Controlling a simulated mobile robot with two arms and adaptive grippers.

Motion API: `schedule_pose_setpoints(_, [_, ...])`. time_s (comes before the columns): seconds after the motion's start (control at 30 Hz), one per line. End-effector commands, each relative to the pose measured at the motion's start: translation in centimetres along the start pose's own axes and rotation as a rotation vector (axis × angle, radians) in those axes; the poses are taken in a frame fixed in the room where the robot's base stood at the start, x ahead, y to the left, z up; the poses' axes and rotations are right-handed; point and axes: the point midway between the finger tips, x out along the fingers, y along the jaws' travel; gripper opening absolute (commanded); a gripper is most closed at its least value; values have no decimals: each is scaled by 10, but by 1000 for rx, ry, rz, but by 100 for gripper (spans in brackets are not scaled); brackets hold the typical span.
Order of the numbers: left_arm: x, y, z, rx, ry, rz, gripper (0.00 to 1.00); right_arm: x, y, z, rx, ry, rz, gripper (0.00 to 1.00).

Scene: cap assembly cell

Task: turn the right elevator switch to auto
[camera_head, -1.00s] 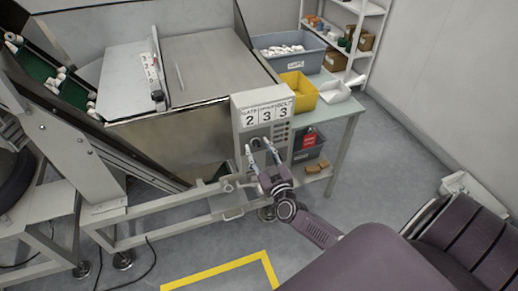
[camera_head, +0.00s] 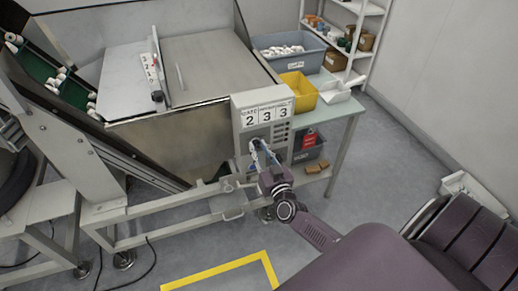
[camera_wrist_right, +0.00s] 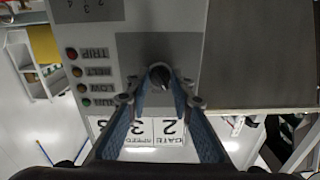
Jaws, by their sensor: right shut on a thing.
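The elevator switch is a dark round knob (camera_wrist_right: 159,75) on a dark plate of the grey control box (camera_head: 236,118). In the wrist view the box appears upside down. My right gripper (camera_head: 258,143) reaches the box front, with its two blue-sided fingers on either side of the knob, shut on it. In the head view the fingers hide most of the knob. I cannot read any position marks around the knob. My left gripper is not in view.
Indicator lamps (camera_wrist_right: 71,69) labelled TRIP and more sit beside the knob. Number cards (camera_head: 267,115) reading 2 3 3 are above it. A metal hopper (camera_head: 165,140) stands left. A table with a yellow bin (camera_head: 299,91) and grey bin (camera_head: 270,66) stands behind right.

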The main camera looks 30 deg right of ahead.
Motion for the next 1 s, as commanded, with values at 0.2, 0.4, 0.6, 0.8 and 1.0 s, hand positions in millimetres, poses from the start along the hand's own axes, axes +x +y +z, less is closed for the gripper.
schedule_pose_setpoints(0.2, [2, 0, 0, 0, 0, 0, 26, 0, 0, 1, 186, -2, 0, 0])
schedule_pose_setpoints(0.4, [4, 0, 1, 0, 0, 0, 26, 0, 0, 1, 337, -1, 0, 0])
schedule_pose_setpoints(0.6, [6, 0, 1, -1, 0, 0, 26, 0, 0, 1, 447, -1, 0, 0])
schedule_pose_setpoints(0.8, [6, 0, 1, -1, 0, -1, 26, 0, 0, 1, 510, -1, 0, 0])
schedule_pose_setpoints(1.0, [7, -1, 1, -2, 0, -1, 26, 0, 0, 1, 532, -2, 0, 0])
